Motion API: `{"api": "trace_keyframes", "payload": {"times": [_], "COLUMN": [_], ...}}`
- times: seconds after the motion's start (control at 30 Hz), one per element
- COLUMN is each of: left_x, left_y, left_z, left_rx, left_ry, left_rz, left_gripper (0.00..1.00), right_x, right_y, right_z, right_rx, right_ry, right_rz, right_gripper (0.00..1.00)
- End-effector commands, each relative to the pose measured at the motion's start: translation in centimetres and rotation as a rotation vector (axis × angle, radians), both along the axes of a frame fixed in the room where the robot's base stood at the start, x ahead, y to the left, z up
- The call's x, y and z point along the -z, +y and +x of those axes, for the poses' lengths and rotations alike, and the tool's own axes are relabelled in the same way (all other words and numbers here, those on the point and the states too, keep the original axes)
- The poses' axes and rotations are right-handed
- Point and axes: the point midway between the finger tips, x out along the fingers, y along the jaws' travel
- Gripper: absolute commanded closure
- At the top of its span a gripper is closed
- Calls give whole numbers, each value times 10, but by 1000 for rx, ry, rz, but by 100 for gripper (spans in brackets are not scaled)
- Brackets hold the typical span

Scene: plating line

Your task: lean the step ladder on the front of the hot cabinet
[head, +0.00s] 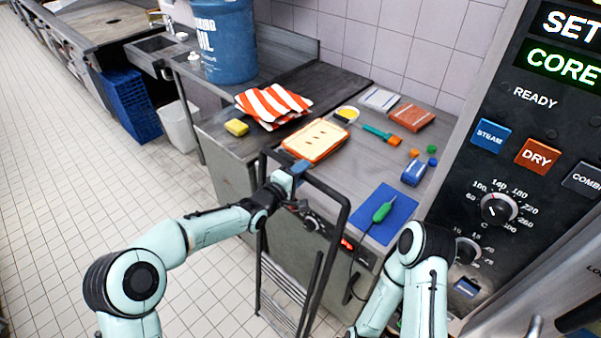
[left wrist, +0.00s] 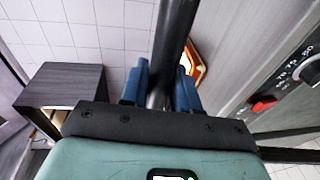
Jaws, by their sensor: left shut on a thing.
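The step ladder (head: 345,215) is a dark metal frame with its steps low down. It stands roughly upright before the low counter unit with a dial and red display, which looks like the hot cabinet (head: 368,257). My left gripper (head: 299,168) is shut on the ladder's top rail. In the left wrist view, the dark rail (left wrist: 174,40) runs between the blue fingers of my left gripper (left wrist: 160,88). I cannot tell whether the ladder touches the cabinet front. Its feet are partly out of view. My right arm shows at lower right, but its gripper does not.
On the counter are a bread-like tray (head: 315,140), a striped cloth (head: 272,104), a yellow sponge (head: 237,127), a blue mat (head: 386,222) with a green-handled tool, and a blue drum (head: 224,45). A combi oven (head: 520,140) stands right. Tiled floor (head: 60,190) at left is clear.

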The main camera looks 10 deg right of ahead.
Motion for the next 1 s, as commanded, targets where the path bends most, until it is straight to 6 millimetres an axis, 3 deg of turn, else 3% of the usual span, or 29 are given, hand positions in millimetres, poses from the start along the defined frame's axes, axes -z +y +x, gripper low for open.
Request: {"api": "trace_keyframes", "payload": {"times": [0.03,0.57,1.0], "left_x": [15,20,25], "left_y": [2,-13,-25], "left_z": [0,11,20], "left_rx": [-2,-2,-3], "left_ry": [26,37,46], "left_rz": [24,38,50], "left_gripper": [100,100,100], "right_x": [-1,-11,-10], "right_y": [0,0,0], "right_z": [1,14,13], "right_rx": [-1,0,0], "right_ry": [-1,-16,-15], "right_rz": [0,0,0], "right_gripper": [57,57,57]}}
